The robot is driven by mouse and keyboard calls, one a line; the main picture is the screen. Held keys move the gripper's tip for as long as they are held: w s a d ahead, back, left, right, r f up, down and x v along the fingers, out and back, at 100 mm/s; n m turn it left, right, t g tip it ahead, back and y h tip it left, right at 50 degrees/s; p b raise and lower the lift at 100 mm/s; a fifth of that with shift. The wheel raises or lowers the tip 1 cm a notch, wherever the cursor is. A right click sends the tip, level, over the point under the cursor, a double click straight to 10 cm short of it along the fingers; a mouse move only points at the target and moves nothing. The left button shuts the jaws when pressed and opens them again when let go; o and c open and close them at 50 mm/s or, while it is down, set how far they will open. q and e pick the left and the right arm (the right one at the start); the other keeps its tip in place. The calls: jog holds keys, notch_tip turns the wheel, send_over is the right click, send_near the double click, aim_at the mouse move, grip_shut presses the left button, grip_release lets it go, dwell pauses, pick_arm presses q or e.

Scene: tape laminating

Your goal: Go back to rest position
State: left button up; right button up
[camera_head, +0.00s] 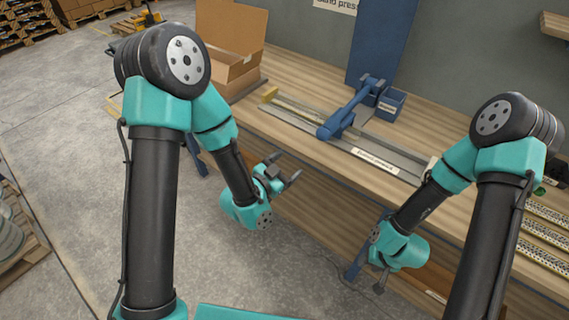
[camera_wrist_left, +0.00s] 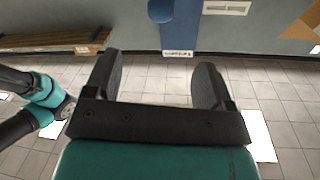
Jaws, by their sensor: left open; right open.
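My left gripper (camera_head: 284,171) is open and empty in the head view, in front of the bench's front edge and below its top. It also shows in the left wrist view (camera_wrist_left: 158,78), with two dark fingers spread wide and nothing between them. My right gripper (camera_head: 367,281) is low at the right, in front of the bench; its fingers are small and partly hidden by its wrist. Neither gripper touches anything that I can see.
The wooden bench (camera_head: 300,73) bears a blue hand press (camera_head: 350,108), a blue bin (camera_head: 389,103) and an open cardboard box (camera_head: 233,40) at its left end. Perforated strips (camera_head: 545,258) lie at the right. The grey floor (camera_head: 62,105) at left is open, with pallets at the back.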

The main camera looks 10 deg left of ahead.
pick_arm(q)
jog(key=s+a+f+n+g+y, duration=0.2)
jog(key=a+f+n+g+y, duration=0.15)
jog(key=f, duration=0.35)
jog(key=s+a+f+n+g+y, duration=0.2)
jog(key=a+f, duration=0.3)
jog(key=f, duration=0.3)
jog(key=s+a+f+n+g, duration=0.3)
jog(key=s+f+g, duration=0.1)
jog(key=s, duration=0.2)
jog(key=s+a+f+n+g+y, duration=0.1)
jog(key=s+a+f+n+g, duration=0.2)
jog(key=s+a+f+g, duration=0.1)
jog(key=s+f, duration=0.1)
jog(key=s, duration=0.1)
jog(key=shift+s+f, duration=0.3)
jog(key=shift+n, duration=0.25)
